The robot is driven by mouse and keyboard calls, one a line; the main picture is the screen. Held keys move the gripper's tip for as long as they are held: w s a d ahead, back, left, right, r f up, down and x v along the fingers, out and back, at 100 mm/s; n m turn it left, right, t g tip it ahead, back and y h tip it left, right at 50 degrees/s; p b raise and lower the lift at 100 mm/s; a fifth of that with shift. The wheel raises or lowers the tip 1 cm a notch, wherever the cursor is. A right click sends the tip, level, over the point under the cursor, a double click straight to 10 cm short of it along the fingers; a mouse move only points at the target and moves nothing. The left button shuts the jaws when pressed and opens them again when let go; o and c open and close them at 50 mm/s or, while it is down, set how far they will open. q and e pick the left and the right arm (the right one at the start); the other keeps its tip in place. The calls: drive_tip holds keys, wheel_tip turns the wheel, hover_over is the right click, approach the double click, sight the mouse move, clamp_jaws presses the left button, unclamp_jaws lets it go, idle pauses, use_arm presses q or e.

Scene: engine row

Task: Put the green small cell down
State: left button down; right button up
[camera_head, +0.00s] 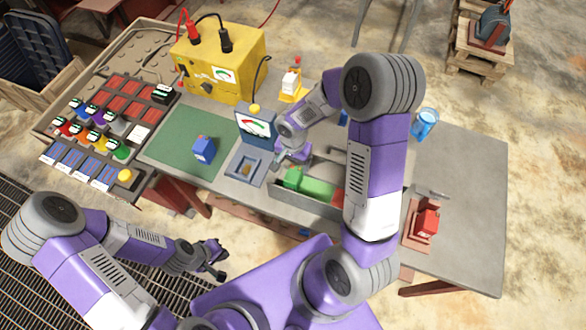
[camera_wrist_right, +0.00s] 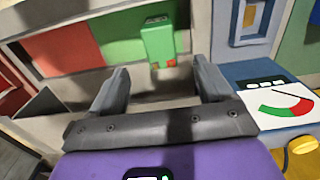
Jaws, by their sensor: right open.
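The green small cell (camera_head: 293,177) stands at the left end of a grey bin (camera_head: 282,196), by its green part. In the right wrist view the green cell (camera_wrist_right: 158,42) is upright beyond the fingertips, apart from both fingers. My right gripper (camera_head: 291,157) is open and empty, just behind the cell in the head view; its two fingers (camera_wrist_right: 160,84) are spread wide in the wrist view. My left gripper (camera_head: 219,262) hangs off the table's front side, empty, its fingers seemingly apart. My right arm hides part of the bin.
A blue cell (camera_head: 204,149) stands on the green mat (camera_head: 175,143). A meter (camera_head: 255,127) with a blue-grey tray (camera_head: 244,168) stands left of the bin. A yellow box (camera_head: 222,60) is behind. A red block (camera_head: 427,218) is at right. The table's right end (camera_head: 465,190) is clear.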

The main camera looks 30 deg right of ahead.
use_arm(q)
drive_tip(key=shift+r, duration=0.1)
use_arm(e)
drive_tip(key=shift+r, duration=1.7)
